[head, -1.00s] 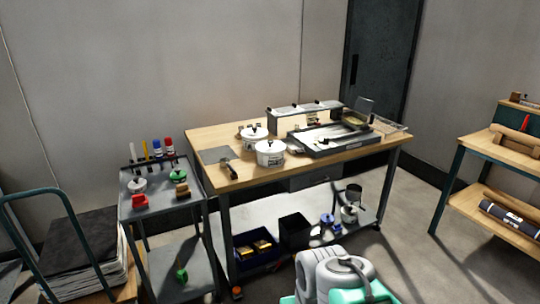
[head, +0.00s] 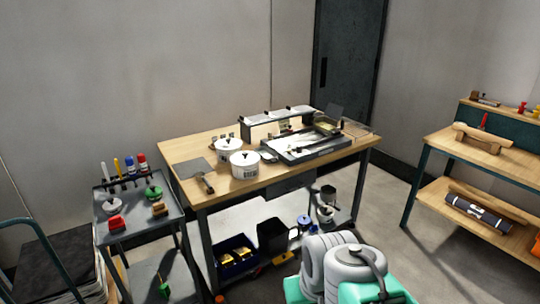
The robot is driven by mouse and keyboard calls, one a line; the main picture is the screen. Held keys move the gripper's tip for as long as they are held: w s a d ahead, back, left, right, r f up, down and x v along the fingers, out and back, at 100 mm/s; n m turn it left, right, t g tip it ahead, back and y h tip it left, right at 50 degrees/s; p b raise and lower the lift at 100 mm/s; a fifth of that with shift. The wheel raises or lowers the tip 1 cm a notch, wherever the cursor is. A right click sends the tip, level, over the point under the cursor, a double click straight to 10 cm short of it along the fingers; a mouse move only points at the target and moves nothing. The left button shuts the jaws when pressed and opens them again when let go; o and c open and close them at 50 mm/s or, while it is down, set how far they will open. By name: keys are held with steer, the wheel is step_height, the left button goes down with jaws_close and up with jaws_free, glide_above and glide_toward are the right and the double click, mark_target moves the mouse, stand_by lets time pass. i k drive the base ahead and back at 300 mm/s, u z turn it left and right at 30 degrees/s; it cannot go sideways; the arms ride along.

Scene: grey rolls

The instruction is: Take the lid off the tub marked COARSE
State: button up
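Two white tubs with white lids and dark knobs stand on the wooden workbench (head: 215,183) in the head view. The nearer tub (head: 244,170) has dark print on its front. The farther tub (head: 227,154) stands just behind it and to the left, partly hidden by it. Both lids appear to be on. The print is too small to read, so I cannot tell which tub is marked COARSE. Part of my pale grey and teal arm shows at the bottom, apart from the tubs. I cannot make out my gripper.
A grey cart (head: 170,212) stands left of the bench, another wooden bench (head: 455,156) at right. Bare floor (head: 385,215) lies between the benches.

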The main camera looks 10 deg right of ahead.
mark_target(243, 159)
steer(key=z, duration=0.35)
steer(key=i, duration=2.45)
steer(key=u, duration=3.2)
